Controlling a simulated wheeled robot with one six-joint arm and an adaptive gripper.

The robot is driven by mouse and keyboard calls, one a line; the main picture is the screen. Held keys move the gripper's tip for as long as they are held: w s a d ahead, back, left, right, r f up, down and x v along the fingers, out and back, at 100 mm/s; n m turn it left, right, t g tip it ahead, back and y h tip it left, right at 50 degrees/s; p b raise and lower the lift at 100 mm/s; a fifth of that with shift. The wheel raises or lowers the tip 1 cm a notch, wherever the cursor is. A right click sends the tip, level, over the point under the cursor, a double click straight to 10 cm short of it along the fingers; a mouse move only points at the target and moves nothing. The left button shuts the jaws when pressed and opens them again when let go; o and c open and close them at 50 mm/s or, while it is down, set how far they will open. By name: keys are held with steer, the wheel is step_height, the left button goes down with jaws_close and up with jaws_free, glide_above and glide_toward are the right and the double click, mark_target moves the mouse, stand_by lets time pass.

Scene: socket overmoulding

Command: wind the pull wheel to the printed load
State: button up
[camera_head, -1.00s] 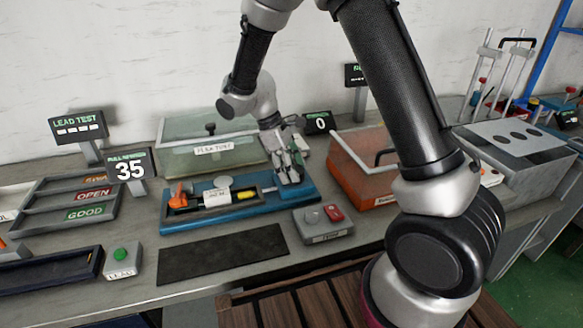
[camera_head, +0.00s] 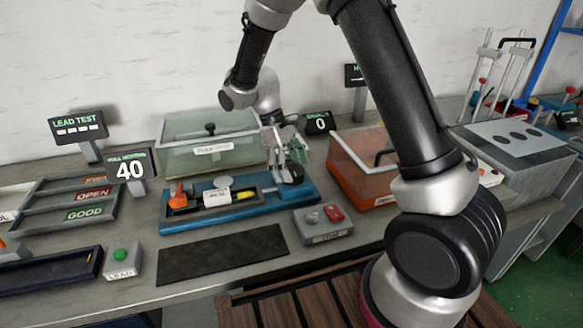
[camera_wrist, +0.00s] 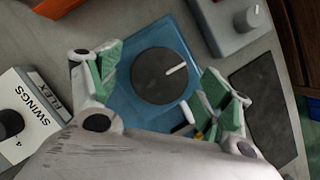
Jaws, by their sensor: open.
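The pull wheel (camera_wrist: 158,76) is a dark round disc with a white pointer line, at the right end of the blue fixture (camera_head: 237,216). In the wrist view its line points to the upper right. My gripper (camera_wrist: 165,88) is open, with its green-padded fingers on either side of the wheel and visible gaps between. In the head view my gripper (camera_head: 285,155) is over the wheel (camera_head: 291,175), partly hiding it.
A clear lidded box (camera_head: 208,150) stands behind the fixture, and an orange bin (camera_head: 372,175) stands to its right. A grey control box (camera_head: 323,225) and a dark mat (camera_head: 222,254) lie in front. A second display (camera_head: 319,122) reads 0. The OPEN and GOOD trays (camera_head: 66,217) are at left.

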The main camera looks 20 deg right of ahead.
steer(key=v, duration=1.1)
steer(key=shift+r, duration=0.4)
steer(key=shift+w+a, duration=0.1)
steer(key=shift+w, duration=0.05)
steer(key=s+d+r+m+t+y, duration=0.1)
steer(key=s+d+r+m+t, duration=0.3)
steer(key=s+d, duration=0.5)
steer(key=s+d+r+m+t+y, duration=0.2)
steer(key=s+d+r, duration=0.6)
steer(key=s, duration=0.9)
steer(key=d+m+t, duration=0.1)
steer(key=m, duration=0.1)
steer(key=shift+d+m+t, duration=0.3)
steer(key=shift+m+t, duration=0.1)
stand_by(1.2)
